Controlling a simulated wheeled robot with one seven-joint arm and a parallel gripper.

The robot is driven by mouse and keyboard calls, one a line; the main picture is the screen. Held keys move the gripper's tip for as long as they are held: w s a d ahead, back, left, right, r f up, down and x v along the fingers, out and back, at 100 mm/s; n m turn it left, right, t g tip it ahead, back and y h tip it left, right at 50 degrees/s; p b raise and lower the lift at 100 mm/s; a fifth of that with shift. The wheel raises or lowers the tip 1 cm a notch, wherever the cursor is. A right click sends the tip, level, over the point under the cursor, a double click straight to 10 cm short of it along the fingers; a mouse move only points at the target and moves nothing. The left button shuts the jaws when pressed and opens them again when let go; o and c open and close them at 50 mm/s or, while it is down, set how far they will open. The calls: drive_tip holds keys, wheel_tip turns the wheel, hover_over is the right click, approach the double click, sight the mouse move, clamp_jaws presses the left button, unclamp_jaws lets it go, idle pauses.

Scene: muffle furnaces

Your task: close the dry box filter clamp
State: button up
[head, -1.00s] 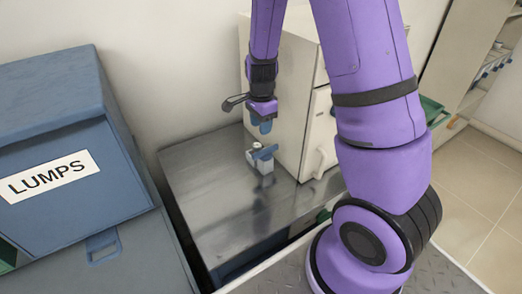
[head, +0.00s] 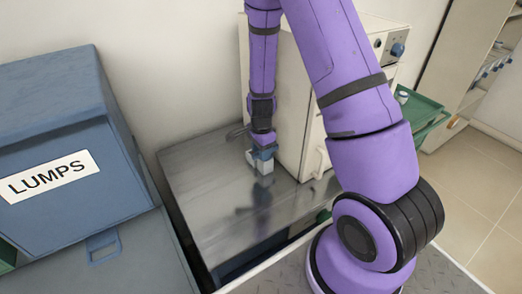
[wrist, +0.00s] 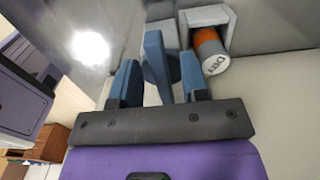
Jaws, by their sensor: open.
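The clamp shows in the head view as a small pale grey block (head: 265,167) on the steel bench top (head: 205,200), beside the white furnace cabinet. In the wrist view an orange cylinder with a white end marked "DRY" (wrist: 210,52) sits in a grey housing (wrist: 205,15). A blue lever-like piece (wrist: 156,62) stands just left of it. My gripper (wrist: 160,65) is open, its two blue fingers to either side of that lever. I cannot tell whether they touch it. In the head view my gripper (head: 263,152) is low, right over the block and hides its top.
A blue bin labelled "LUMPS" (head: 60,150) stands at the left. The white furnace (head: 312,125) rises close to the right of the clamp, a wall behind. A green tray (head: 420,110) is at the right. The bench top's front left is clear.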

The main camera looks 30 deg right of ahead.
drive_tip(key=shift+c, duration=0.2)
clamp_jaws()
drive_tip(key=shift+n, duration=0.3)
drive_tip(key=n, duration=0.4)
drive_tip(key=shift+s+d, duration=0.1)
drive_tip(key=shift+s, duration=0.25)
drive_tip(key=n, duration=0.5)
drive_tip(key=shift+s+d, duration=0.2)
drive_tip(key=shift+s, duration=0.05)
drive_tip(key=n, duration=0.4)
drive_tip(key=shift+s+d, duration=0.2)
drive_tip(key=shift+d, duration=0.1)
drive_tip(key=shift+d+n, duration=0.15)
drive_tip(key=shift+n, duration=0.9)
drive_tip(key=shift+d+n, duration=0.15)
drive_tip(key=shift+n, duration=0.9)
